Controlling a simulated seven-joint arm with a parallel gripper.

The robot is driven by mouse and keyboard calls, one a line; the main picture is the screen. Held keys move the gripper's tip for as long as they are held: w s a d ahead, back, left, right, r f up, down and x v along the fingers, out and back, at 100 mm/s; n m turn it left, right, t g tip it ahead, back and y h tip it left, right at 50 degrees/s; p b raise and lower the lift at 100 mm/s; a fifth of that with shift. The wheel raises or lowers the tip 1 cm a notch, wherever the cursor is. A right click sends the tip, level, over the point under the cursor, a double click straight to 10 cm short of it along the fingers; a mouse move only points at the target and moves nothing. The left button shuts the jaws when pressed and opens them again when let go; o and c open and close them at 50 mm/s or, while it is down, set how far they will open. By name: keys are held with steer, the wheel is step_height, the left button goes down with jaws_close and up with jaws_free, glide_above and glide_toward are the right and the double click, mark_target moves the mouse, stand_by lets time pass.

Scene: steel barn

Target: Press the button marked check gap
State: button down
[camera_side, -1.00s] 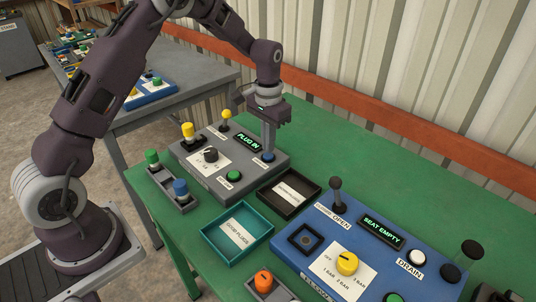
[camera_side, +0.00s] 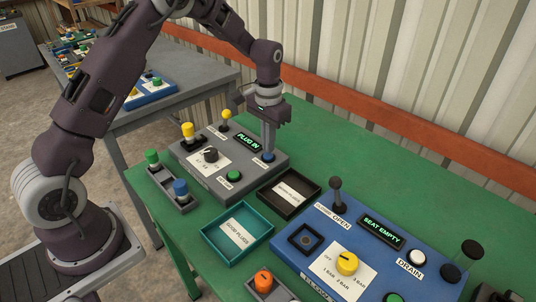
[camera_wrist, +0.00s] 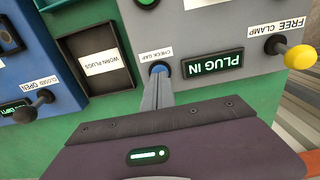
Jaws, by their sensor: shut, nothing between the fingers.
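The blue check gap button (camera_side: 268,156) is at the right corner of the grey control box (camera_side: 222,188). In the wrist view the blue button (camera_wrist: 159,68) sits beside its "CHECK GAP" label (camera_wrist: 156,53). My gripper (camera_side: 268,150) is shut and empty, pointing down with its fingertips at the button. In the wrist view my gripper (camera_wrist: 158,78) covers part of the button. The tips look in contact with it, but I cannot tell how far it is pressed. The box display (camera_wrist: 213,63) reads "PLUG IN".
The grey box also carries a green button (camera_side: 233,176), a black knob (camera_side: 210,155) and a yellow-knobbed lever (camera_side: 225,115). A black tray (camera_side: 272,203) labelled for worn plugs, a teal good plugs tray (camera_side: 262,225) and a blue panel (camera_side: 300,262) stand nearby. The green table's back is clear.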

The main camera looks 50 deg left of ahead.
mark_target(268, 155)
steer(key=shift+f, duration=0.95)
steer(key=shift+r, duration=0.1)
step_height(268, 155, up, 7)
steer(key=shift+r, duration=0.2)
stand_by(0.5)
stand_by(0.4)
